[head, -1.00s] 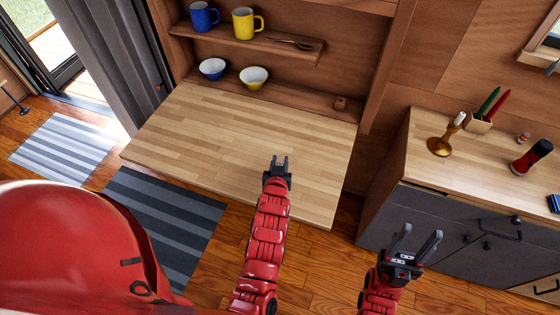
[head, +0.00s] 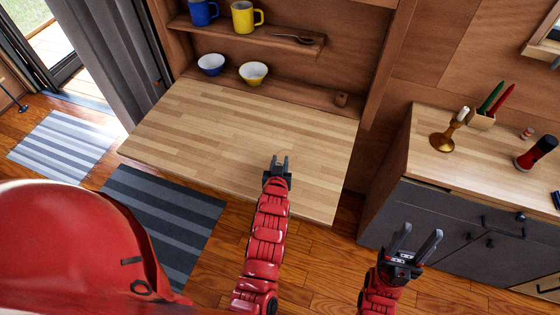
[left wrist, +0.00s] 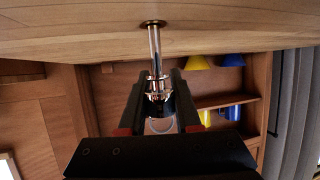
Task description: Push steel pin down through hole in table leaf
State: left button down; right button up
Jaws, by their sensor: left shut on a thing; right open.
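The table leaf (head: 220,130) is a light wood-strip board folded out level below the shelves. My left gripper (head: 280,162) is over its right front part. In the left wrist view, which is upside down, my left gripper (left wrist: 157,80) is shut on the steel pin (left wrist: 155,50), a thin shiny rod with a collar and a pull ring. The pin's far end meets a brass-rimmed hole (left wrist: 153,22) in the leaf. How deep it sits cannot be told. My right gripper (head: 417,240) is open and empty, low in front of the counter.
Shelves behind the leaf hold a blue mug (head: 204,12), a yellow mug (head: 246,17) and two bowls (head: 253,73). A counter (head: 440,165) at the right carries a brass candlestick (head: 447,138) and a red-black cylinder (head: 535,153). The leaf's top is otherwise clear.

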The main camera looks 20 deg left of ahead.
pick_arm(q)
jog(key=shift+f+b, duration=1.6)
jog(key=shift+f, duration=0.35)
jog(key=c, duration=0.5)
grip_release()
jog(key=shift+s, duration=0.1)
jog(key=p+v, duration=1)
jog(key=v, duration=0.7)
jog(key=shift+s+r+p, duration=0.2)
jog(key=shift+p, duration=0.15)
